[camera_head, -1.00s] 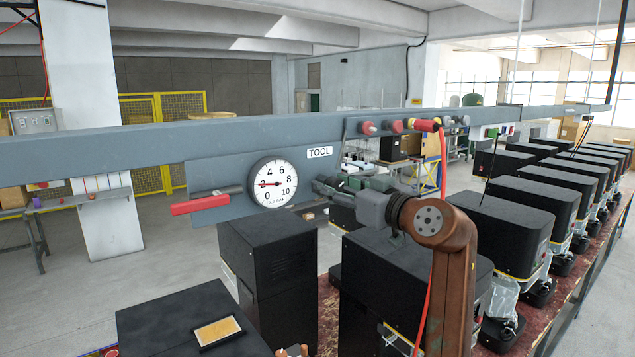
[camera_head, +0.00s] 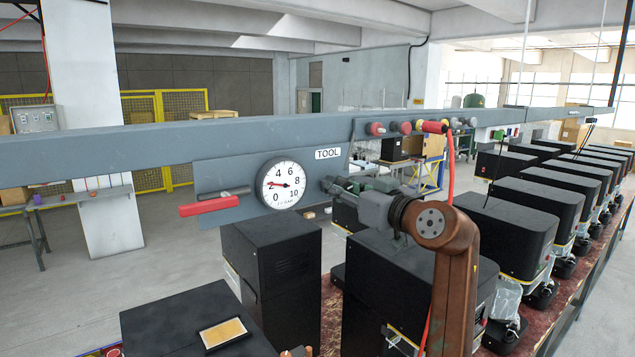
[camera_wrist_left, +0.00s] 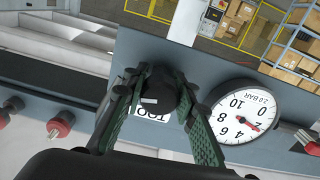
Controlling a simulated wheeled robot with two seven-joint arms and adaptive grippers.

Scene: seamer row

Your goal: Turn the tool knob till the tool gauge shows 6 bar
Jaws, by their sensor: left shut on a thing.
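The tool gauge (camera_head: 282,185) is a white round dial marked 0 to 10 on a grey panel, below and left of the TOOL label (camera_head: 327,153). Its needle points left and slightly up, near 2; in the left wrist view the gauge (camera_wrist_left: 248,112) shows upside down and its printed figure reads 2.0 BAR. My left gripper (camera_head: 334,186) is just right of the gauge. In the left wrist view its green-padded fingers (camera_wrist_left: 160,105) are shut around the dark tool knob (camera_wrist_left: 161,88), one on each side. The knob is mostly hidden in the head view. My right gripper is out of view.
A red lever handle (camera_head: 208,206) sticks out left of the gauge. Red and yellow fittings (camera_head: 404,127) sit on the beam (camera_head: 260,132) above right, with a red hose (camera_head: 451,160) hanging down. Black machines (camera_head: 272,250) stand below and along the right.

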